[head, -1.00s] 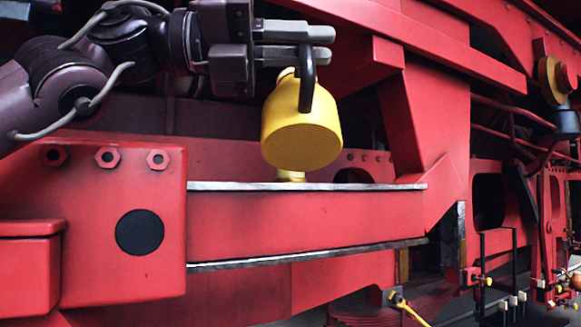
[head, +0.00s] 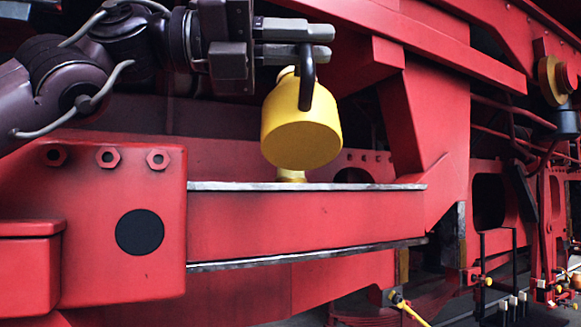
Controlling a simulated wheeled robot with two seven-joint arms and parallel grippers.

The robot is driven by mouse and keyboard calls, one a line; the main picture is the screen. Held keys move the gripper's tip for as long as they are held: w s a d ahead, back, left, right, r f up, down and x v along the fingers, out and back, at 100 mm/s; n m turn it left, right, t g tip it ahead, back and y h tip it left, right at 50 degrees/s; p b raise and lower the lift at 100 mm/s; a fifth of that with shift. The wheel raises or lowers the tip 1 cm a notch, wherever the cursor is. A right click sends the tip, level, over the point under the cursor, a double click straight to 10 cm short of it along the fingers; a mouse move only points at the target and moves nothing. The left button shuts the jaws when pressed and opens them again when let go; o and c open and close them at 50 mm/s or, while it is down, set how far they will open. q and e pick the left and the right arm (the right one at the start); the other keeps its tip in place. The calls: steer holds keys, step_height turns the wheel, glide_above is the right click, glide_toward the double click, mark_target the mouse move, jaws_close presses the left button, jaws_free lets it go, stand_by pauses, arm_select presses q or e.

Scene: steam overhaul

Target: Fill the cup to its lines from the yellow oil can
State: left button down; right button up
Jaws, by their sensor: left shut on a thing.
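The yellow oil can (head: 301,132) hangs in my left gripper (head: 308,45), which is shut on its black handle. The can is tilted, with its round base facing me and its top away from me. Its spout is not visible. A small brass-yellow piece (head: 291,176), perhaps the cup, shows just under the can at the upper edge of the red bar. The can hides most of it, and I see no lines or oil level. My right gripper is not in view.
The red slide bar (head: 305,225) with bright metal edges runs below the can. A red block with bolts (head: 120,225) stands at the left. A red bracket (head: 425,130) rises close to the right of the can. Rods and pipes fill the far right.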

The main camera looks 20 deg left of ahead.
mark_target(304, 127)
arm_select(q)
steer(key=shift+r+n, duration=0.3)
steer(key=shift+r, duration=0.3)
stand_by(0.8)
stand_by(2.3)
steer(key=f+m+b, duration=0.1)
steer(key=f+b, duration=0.2)
steer(key=f+m+b, duration=0.1)
steer(key=f, duration=0.1)
steer(key=shift+s+d+f+m+b, duration=0.15)
steer(key=shift+s+f+m+b, duration=0.15)
steer(key=shift+s+b, duration=0.1)
steer(key=f+m+b, duration=0.2)
steer(key=w+f+m+b, duration=0.1)
steer(key=f+b, duration=0.1)
steer(key=shift+a+f+m, duration=0.2)
steer(key=shift+f+m, duration=0.15)
steer(key=shift+m, duration=0.05)
steer(key=shift+w+f+m, duration=0.1)
steer(key=shift+m, duration=0.2)
steer(key=shift+a, duration=0.1)
